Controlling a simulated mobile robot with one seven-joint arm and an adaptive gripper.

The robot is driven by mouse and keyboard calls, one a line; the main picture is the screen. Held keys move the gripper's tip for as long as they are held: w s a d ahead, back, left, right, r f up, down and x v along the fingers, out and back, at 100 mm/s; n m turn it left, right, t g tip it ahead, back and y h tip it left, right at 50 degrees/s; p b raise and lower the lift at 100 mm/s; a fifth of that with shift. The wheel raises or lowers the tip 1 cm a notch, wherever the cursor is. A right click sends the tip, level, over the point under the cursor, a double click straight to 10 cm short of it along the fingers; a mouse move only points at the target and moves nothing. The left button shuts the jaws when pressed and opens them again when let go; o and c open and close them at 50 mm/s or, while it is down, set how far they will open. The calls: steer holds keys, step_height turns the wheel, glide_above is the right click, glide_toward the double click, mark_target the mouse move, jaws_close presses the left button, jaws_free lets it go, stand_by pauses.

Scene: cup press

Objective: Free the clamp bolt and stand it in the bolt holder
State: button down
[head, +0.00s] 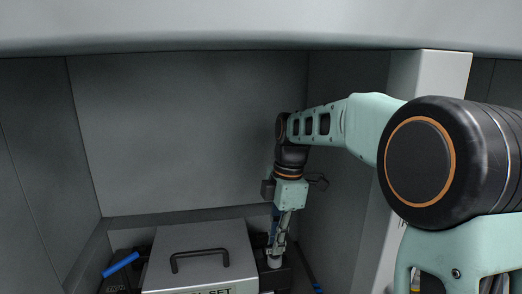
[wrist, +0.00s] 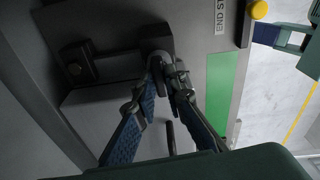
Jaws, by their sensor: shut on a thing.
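My gripper (head: 277,250) is low at the right side of a light grey box in the head view. In the wrist view, its two blue-padded fingers (wrist: 166,78) come together on a small grey round part, which I take to be the clamp bolt (wrist: 157,56). This part stands against a dark bracket (wrist: 148,33). A pale cylindrical piece (head: 274,263) shows just under the fingertips in the head view. The fingers hide much of the bolt, and I cannot tell whether it is still seated. I cannot make out the bolt holder for certain in either view.
The grey box (head: 200,240) has a black handle (head: 200,256) on top and stands left of my gripper. A blue-handled part (head: 121,265) is at its left. Grey walls (head: 190,130) enclose the space. A green strip (wrist: 220,85) and yellow knob (wrist: 259,9) show in the wrist view.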

steer(key=shift+n+p, duration=0.6)
steer(key=shift+n, duration=0.4)
steer(key=shift+s+f+n+g+p, duration=0.15)
steer(key=shift+n+g+p, duration=0.15)
steer(key=shift+n+p, duration=0.5)
steer(key=shift+r+p, duration=0.45)
steer(key=shift+r, duration=0.35)
